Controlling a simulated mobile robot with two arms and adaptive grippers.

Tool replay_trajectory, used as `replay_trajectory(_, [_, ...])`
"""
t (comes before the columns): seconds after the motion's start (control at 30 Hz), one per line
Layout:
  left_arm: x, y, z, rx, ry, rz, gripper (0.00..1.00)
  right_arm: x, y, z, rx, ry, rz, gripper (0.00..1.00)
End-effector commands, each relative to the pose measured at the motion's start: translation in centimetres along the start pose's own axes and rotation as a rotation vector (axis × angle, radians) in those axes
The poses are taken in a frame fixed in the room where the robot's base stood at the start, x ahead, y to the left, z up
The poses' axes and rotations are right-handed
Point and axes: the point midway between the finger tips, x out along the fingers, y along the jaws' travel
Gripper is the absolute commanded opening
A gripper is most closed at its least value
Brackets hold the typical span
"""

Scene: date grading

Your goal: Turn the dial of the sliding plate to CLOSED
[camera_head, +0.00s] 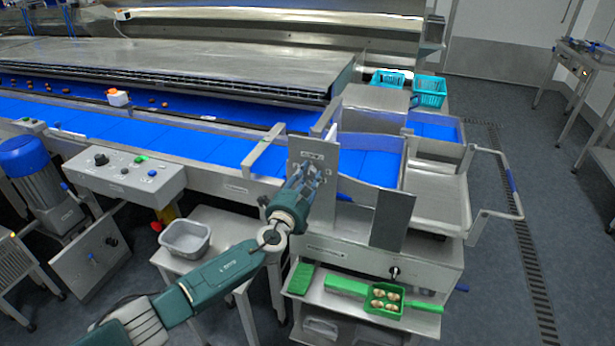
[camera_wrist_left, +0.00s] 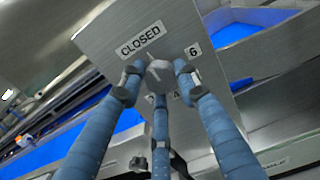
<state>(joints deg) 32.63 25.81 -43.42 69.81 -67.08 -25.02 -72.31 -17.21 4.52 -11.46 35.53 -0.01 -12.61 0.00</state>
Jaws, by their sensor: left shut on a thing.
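The sliding plate (camera_head: 325,158) stands upright at the end of the blue belt; it also shows in the left wrist view (camera_wrist_left: 97,42). My left gripper (camera_head: 308,172) is at the plate's face. In the left wrist view, its blue fingers (camera_wrist_left: 158,82) are shut around the dial. The dial is hidden behind the gripper in the head view. My right gripper is out of view.
A control box (camera_head: 124,172) with knobs and buttons stands left of the plate. A grey tub (camera_head: 185,238) sits on a low stand. A green tray (camera_head: 384,300) with dates and a green brush (camera_head: 301,278) lie on a shelf below. A metal panel (camera_head: 391,219) stands right of the plate.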

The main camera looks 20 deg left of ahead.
Motion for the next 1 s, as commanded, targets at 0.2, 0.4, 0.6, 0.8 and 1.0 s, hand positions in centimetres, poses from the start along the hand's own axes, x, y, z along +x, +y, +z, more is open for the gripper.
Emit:
replay_trajectory(0.2, [-0.3,-0.4,-1.2,0.001,0.018,-0.01,0.43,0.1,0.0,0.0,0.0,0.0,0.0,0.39])
replay_trajectory(0.4, [-0.2,-0.2,-0.9,0.0,0.013,-0.006,0.5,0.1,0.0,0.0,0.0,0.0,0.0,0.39])
replay_trajectory(0.6, [-0.2,-0.1,-0.6,0.0,0.008,-0.003,0.5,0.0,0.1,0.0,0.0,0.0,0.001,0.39])
replay_trajectory(0.8, [-1.6,0.0,-0.6,-0.001,0.008,-0.003,0.5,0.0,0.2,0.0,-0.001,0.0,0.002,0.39])
replay_trajectory(1.0, [-5.7,-0.1,-0.7,-0.001,0.011,-0.006,0.5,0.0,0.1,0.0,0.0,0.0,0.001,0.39])
